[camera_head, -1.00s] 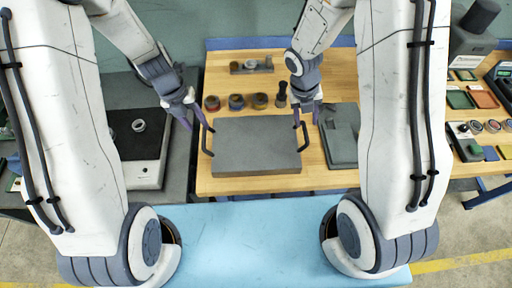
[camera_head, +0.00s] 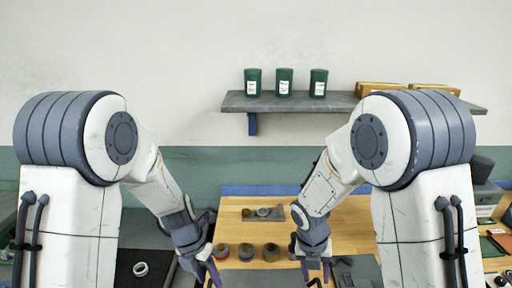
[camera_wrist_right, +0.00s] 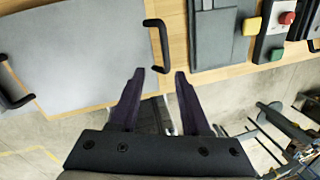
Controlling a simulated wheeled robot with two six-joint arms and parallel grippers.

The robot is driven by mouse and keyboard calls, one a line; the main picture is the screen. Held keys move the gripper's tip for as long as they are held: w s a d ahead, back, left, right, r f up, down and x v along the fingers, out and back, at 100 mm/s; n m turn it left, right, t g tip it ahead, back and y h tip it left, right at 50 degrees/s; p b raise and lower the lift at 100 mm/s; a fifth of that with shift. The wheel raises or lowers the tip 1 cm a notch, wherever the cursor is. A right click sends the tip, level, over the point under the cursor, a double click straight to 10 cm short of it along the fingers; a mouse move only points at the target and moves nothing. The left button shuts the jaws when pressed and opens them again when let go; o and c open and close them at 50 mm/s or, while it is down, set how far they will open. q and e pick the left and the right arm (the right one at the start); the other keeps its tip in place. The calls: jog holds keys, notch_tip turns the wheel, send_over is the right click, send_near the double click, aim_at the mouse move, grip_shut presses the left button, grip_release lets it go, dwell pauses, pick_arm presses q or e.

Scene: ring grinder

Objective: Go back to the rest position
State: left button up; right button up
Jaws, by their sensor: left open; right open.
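My left gripper (camera_head: 207,270) hangs over the left side of the wooden bench (camera_head: 345,215), its fingers running to the bottom edge of the head view. It is open and holds nothing that I can see. My right gripper (camera_head: 314,272) points down above the bench, its fingertips cut off by the same edge. The right wrist view shows its two dark fingers (camera_wrist_right: 153,100) apart with nothing between them. Beyond them lies a grey plate (camera_wrist_right: 80,60) with black handles (camera_wrist_right: 158,44). The handle on the right is close ahead of the fingers in the picture, apart from them.
Several small round parts (camera_head: 246,252) stand on the bench between my arms. A metal ring (camera_head: 140,269) lies on a dark surface at left. A wall shelf (camera_head: 350,103) holds green canisters and cardboard boxes. A control box with buttons (camera_wrist_right: 275,30) sits right of the plate.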

pick_arm(q)
jog(key=s+d+r+n+b, duration=0.1)
jog(key=s+d+r+n, duration=0.1)
jog(key=s+n, duration=0.4)
jog(key=s+d+r+n+b, duration=0.2)
jog(key=s+n, duration=0.5)
jog(key=n, duration=0.8)
jog(key=s+d+r+n+y+b, duration=0.1)
jog(key=s+d+r+n, duration=0.2)
jog(key=s+n, duration=0.3)
jog(key=r+n, duration=0.1)
jog(key=n, duration=0.4)
jog(key=shift+s+r+n, duration=0.25)
jog(key=shift+s+n, duration=0.05)
jog(key=shift+s, duration=0.1)
pick_arm(e)
jog(key=s+a+r+m+y, duration=0.1)
jog(key=s+a+r+m, duration=0.1)
jog(key=s+m, duration=0.4)
jog(key=s+a+r+m+y, duration=0.1)
jog(key=s+a+r+m, duration=0.2)
jog(key=m, duration=0.8)
jog(key=s+a+r+m+y, duration=0.1)
jog(key=s+a+r+m, duration=0.2)
jog(key=s+m, duration=0.6)
jog(key=s+a, duration=0.2)
jog(key=shift+a, duration=0.35)
pick_arm(q)
jog(key=shift+d, duration=0.15)
